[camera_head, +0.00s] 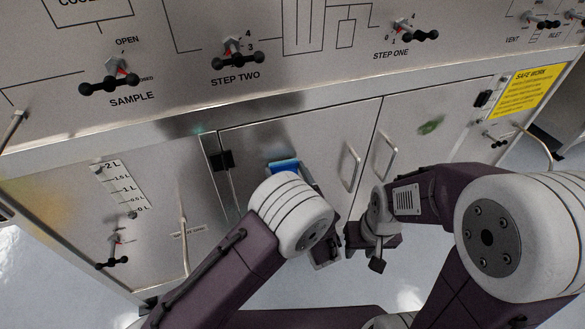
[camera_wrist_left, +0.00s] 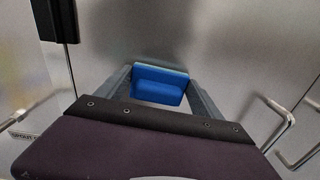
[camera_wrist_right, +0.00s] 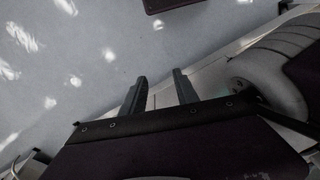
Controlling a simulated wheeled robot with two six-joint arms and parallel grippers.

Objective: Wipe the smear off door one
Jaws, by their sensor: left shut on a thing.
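A blue sponge (camera_head: 284,166) is at the left-hand cabinet door (camera_head: 300,130), with its far face close to or touching the steel. My left gripper (camera_wrist_left: 160,88) is shut on the sponge, which shows blue between its fingers in the left wrist view. In the head view my left wrist hides most of that gripper. A green smear (camera_head: 431,127) is on the upper part of the right-hand door (camera_head: 410,120). No smear shows on the visible part of the left-hand door; the area behind the sponge is hidden. My right gripper (camera_wrist_right: 160,92) is open and empty, low in front of the doors.
Bar handles stand out from the left-hand door (camera_head: 350,168) and right-hand door (camera_head: 385,157). A panel with black valve handles (camera_head: 238,61) overhangs above. A yellow safety sign (camera_head: 526,91) is at the right. My two arms are close together.

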